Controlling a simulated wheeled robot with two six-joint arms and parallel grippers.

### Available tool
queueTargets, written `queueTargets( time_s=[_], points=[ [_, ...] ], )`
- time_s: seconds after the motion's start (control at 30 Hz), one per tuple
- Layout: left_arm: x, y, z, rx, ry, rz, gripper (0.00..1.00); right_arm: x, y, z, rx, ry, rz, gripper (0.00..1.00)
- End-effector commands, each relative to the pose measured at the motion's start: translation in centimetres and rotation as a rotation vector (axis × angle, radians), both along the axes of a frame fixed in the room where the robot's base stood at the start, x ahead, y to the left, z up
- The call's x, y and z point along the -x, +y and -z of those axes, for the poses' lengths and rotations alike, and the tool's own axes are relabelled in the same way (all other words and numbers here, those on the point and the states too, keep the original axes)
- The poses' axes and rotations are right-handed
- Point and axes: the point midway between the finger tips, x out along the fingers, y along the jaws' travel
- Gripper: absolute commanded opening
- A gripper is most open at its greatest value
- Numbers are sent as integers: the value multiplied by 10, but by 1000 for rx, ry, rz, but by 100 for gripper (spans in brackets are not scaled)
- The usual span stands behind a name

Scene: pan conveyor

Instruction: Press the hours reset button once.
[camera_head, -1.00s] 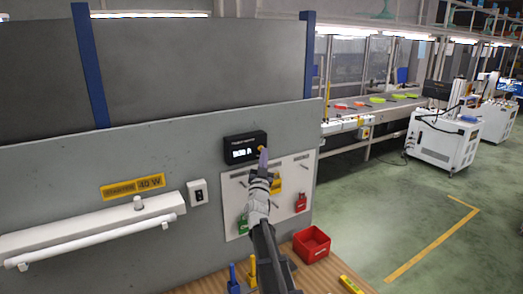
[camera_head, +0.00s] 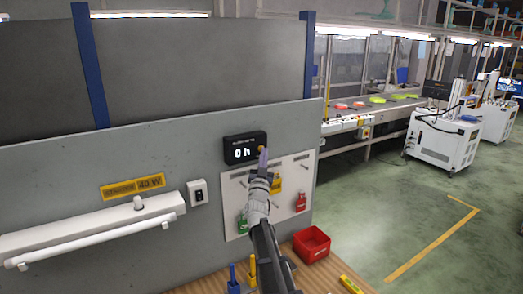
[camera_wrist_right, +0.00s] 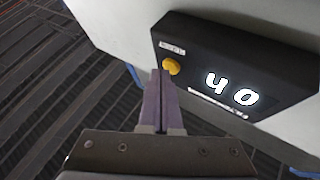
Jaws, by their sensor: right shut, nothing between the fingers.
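A black hours display box (camera_head: 238,152) is mounted on the grey panel, and its screen reads "0 h". Its yellow round button (camera_head: 261,148) sits at the right end of the box. In the right wrist view the box (camera_wrist_right: 270,62) appears upside down, with the yellow button (camera_wrist_right: 170,66) near its left end. My right gripper (camera_head: 263,160) is shut and empty, its purple fingertips at the button. In the wrist view the fingertips (camera_wrist_right: 161,76) overlap the button's lower edge; whether they touch it I cannot tell. My left gripper is not in view.
A white board (camera_head: 232,190) with red, yellow and green tags hangs below the box. A white switch (camera_head: 198,192) and a tube lamp (camera_head: 95,241) are to the left. A red bin (camera_head: 311,245) stands on the wooden bench below.

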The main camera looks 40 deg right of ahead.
Motion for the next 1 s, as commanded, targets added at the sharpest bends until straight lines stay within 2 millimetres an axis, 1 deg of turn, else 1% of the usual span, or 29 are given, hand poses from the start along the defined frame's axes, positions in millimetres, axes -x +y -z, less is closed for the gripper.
queueTargets(
  time_s=[0.1,0.2,0.5,0.63,1.0],
  points=[
    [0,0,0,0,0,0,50,8,1,0,0,0,0,0],
    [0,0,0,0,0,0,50,11,1,0,0,0,0,0],
    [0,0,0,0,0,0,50,11,1,0,0,0,0,0],
    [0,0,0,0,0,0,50,15,2,0,0,0,1,0],
    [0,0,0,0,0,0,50,49,6,0,0,0,1,0]
  ],
)
